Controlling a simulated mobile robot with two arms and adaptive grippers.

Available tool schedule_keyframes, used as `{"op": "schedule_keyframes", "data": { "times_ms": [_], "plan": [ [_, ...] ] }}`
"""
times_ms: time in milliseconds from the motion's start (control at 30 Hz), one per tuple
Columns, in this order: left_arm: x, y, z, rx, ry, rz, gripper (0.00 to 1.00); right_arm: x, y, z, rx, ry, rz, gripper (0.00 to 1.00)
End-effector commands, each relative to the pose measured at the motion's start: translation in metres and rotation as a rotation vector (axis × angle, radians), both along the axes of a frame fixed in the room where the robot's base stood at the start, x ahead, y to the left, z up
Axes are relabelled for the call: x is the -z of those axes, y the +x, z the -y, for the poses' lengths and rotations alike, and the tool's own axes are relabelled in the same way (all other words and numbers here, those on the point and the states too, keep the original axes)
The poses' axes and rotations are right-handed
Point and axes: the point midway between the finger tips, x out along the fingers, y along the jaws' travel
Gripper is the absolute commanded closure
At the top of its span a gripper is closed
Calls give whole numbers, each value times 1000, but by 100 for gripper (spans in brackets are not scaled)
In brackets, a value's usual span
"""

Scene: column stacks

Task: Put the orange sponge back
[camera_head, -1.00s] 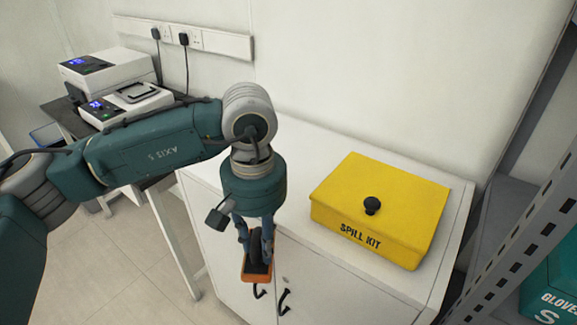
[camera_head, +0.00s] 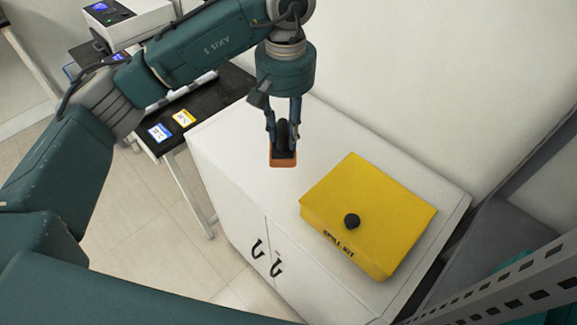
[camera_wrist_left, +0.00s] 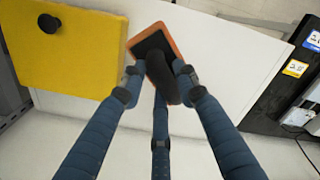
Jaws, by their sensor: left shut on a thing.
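The orange sponge (camera_head: 283,161) has a black handle and hangs in my left gripper (camera_head: 284,128). The gripper is shut on the black handle, with the orange part below the fingertips. In the head view it shows above the white cabinet top, left of the yellow spill kit box (camera_head: 368,212). The wrist view also shows the sponge (camera_wrist_left: 175,41) between the fingers, with the box (camera_wrist_left: 65,45) beside it at the left. The box's lid with its black knob is shut. My right gripper does not show.
The white cabinet (camera_head: 226,148) has bare top at the left of the box. A dark bench (camera_head: 212,97) with a blue and a yellow label stands left of it. A wall lies behind, and a metal shelf frame (camera_head: 500,290) stands at the right.

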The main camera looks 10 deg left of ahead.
Motion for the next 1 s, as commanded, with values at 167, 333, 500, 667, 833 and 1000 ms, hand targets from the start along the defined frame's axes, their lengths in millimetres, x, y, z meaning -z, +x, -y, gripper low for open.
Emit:
{"op": "schedule_keyframes", "data": {
  "times_ms": [167,333,500,667,833,1000],
  "plan": [
    [46,-2,0,0,1,-5,99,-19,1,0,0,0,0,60],
    [83,-1,0,0,0,-3,99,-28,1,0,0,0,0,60],
    [100,0,1,1,-1,2,99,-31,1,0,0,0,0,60],
    [113,-1,0,1,0,-1,99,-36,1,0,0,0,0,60],
    [138,-1,0,0,0,-2,99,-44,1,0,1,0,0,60],
    [144,1,0,1,0,3,99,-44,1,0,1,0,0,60]
  ]
}}
